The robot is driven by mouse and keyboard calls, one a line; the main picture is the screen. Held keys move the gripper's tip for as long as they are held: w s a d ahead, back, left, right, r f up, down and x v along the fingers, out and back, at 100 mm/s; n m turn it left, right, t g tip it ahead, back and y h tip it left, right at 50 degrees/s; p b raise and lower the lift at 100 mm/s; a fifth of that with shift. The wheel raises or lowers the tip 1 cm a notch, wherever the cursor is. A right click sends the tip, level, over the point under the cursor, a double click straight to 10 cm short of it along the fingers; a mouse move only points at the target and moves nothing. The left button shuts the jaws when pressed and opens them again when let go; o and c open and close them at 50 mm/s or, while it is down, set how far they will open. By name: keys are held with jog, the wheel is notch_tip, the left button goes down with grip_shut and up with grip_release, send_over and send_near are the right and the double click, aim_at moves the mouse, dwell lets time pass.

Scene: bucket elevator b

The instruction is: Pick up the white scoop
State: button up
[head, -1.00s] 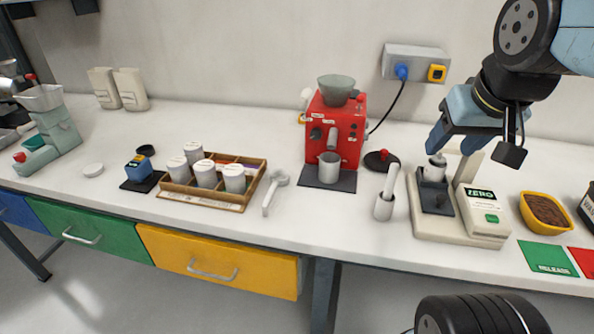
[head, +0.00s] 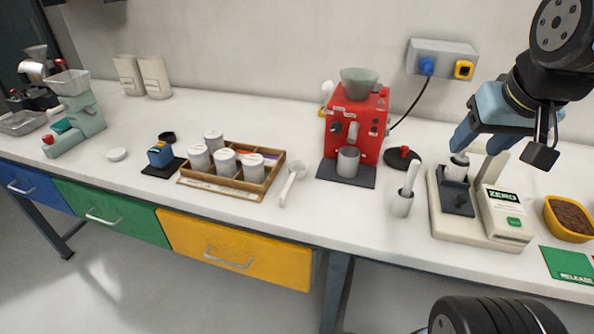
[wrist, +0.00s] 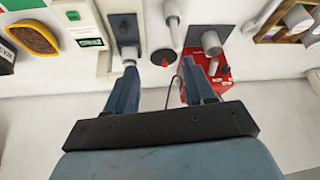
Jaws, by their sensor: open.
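A white scoop (head: 293,183) lies flat on the white bench, between the wooden tray and the red grinder. Its round bowl is toward the back and its handle points toward the front edge. It also shows near the top right of the wrist view (wrist: 254,21). My gripper (head: 478,143) is in the air over the scale area at the right, well away from the scoop. In the wrist view its two blue fingers (wrist: 158,68) are apart, with nothing held between them.
The wooden tray (head: 270,178) holds several white canisters left of the scoop. The bench in front of the scoop is clear.

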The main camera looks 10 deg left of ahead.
jog(key=shift+c, duration=0.4)
jog(key=shift+w, duration=0.1)
jog(key=shift+c, duration=0.5)
jog(key=n+g, duration=0.1)
jog(key=n, duration=3.3)
send_over(291, 177)
jog(key=s+a, duration=0.1)
jog(key=s, duration=0.4)
notch_tip(291, 177, down, 14)
jog(key=shift+h, duration=0.4)
jog(key=x, duration=1.3)
jog(key=shift+d, duration=0.1)
